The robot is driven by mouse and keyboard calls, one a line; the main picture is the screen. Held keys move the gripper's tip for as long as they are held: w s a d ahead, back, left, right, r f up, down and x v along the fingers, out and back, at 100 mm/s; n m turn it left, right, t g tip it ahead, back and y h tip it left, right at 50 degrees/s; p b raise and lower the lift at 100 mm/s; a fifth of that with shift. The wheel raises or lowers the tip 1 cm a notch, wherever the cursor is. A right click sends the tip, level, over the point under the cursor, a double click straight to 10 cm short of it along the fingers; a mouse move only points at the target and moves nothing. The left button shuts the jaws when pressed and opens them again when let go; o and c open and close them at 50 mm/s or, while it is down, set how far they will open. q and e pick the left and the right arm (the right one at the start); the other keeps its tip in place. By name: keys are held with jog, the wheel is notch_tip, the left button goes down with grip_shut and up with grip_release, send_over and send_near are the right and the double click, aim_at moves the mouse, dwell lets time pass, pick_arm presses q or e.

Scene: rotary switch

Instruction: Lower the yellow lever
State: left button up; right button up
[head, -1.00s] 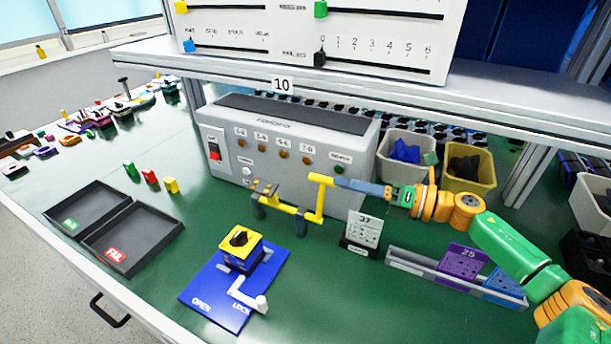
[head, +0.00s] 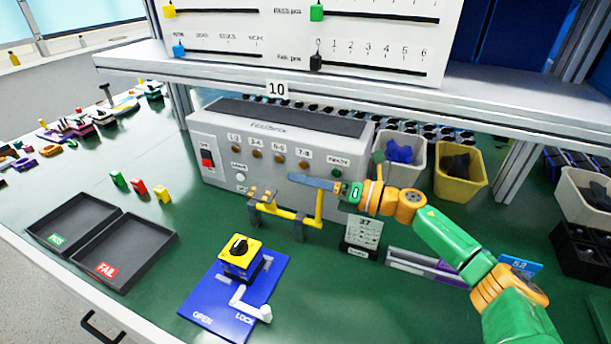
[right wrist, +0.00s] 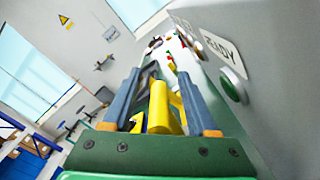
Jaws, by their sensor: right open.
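The yellow lever (head: 318,206) stands upright at the right end of a low yellow fixture (head: 285,213) in front of the grey test box. My right gripper (head: 296,179) reaches in from the right at the height of the lever's top, and its blue-grey fingers hide the handle there. In the right wrist view, the yellow handle (right wrist: 159,108) lies between the two spread fingers of the right gripper (right wrist: 160,77). The jaws are open around the handle; I cannot tell whether a finger touches it. My left gripper is not in view.
The grey test box (head: 220,178) stands close behind the lever. A card stand marked 37 (head: 363,236) is just to the right. A blue base with a rotary switch (head: 205,300) sits front left. Black PASS and FAIL trays (head: 140,232) are further left.

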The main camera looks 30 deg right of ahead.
grip_shut()
jog(key=shift+f, duration=0.1)
dwell(1.4)
